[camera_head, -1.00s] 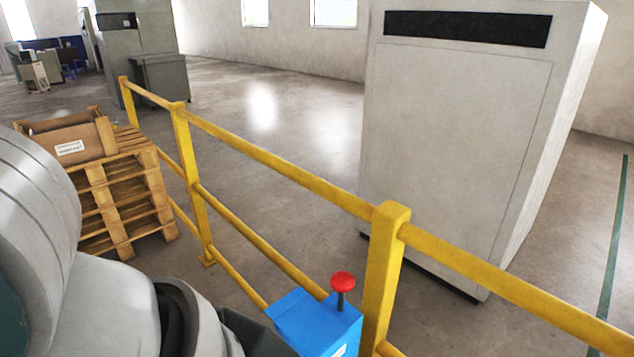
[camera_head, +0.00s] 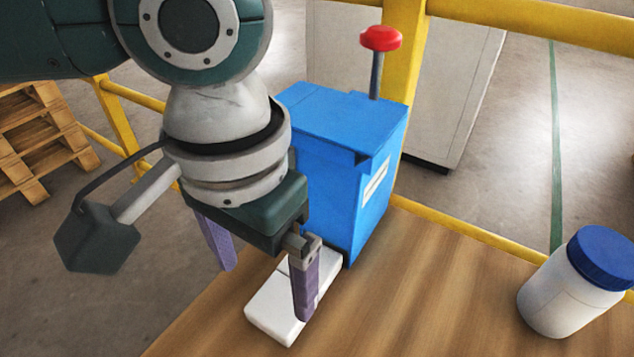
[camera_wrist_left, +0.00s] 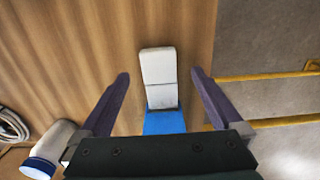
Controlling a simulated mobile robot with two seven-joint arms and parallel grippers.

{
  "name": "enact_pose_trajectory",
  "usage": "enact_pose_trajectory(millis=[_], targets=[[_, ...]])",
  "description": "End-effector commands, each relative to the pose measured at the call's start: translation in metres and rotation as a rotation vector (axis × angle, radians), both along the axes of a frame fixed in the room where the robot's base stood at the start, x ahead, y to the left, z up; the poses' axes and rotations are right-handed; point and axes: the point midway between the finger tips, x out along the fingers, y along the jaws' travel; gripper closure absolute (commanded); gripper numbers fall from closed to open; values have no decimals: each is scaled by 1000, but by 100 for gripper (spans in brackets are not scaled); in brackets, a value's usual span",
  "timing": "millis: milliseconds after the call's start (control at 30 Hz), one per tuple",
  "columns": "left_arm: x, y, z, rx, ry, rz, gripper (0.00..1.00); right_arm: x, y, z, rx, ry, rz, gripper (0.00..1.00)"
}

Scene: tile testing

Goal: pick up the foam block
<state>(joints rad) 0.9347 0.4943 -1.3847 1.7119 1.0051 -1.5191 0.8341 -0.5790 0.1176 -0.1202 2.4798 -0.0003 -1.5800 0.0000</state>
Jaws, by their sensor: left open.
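The foam block appears to be the white rectangular block (camera_head: 268,308) lying flat on the wooden table, close to the blue box. A thin line crosses its top, and it also shows in the left wrist view (camera_wrist_left: 159,68). My left gripper (camera_head: 266,293) is open, with its purple fingers pointing down over the block. In the left wrist view the gripper (camera_wrist_left: 160,73) has one finger on each side of the block, with gaps on both sides. The near finger hides part of the block in the head view. My right gripper is not in view.
The blue box (camera_head: 340,150) with a red button (camera_head: 381,38) stands right behind the block. A white jar with a blue lid (camera_head: 560,300) stands at the right. A coiled item (camera_wrist_left: 12,126) lies beyond it. Yellow railing (camera_head: 470,236) runs behind the table (camera_head: 430,310).

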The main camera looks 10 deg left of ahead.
Motion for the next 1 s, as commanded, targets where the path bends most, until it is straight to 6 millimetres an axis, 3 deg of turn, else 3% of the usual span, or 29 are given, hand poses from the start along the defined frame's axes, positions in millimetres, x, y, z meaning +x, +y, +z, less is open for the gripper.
enact_pose_trajectory(millis=[500,767,1000], targets=[[-2,-3,-67,1,0,-3,0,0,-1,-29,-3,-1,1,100],[-2,-3,-69,-1,-2,-3,0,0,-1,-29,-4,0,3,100],[-2,-3,-68,0,-1,-3,25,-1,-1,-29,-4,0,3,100]])
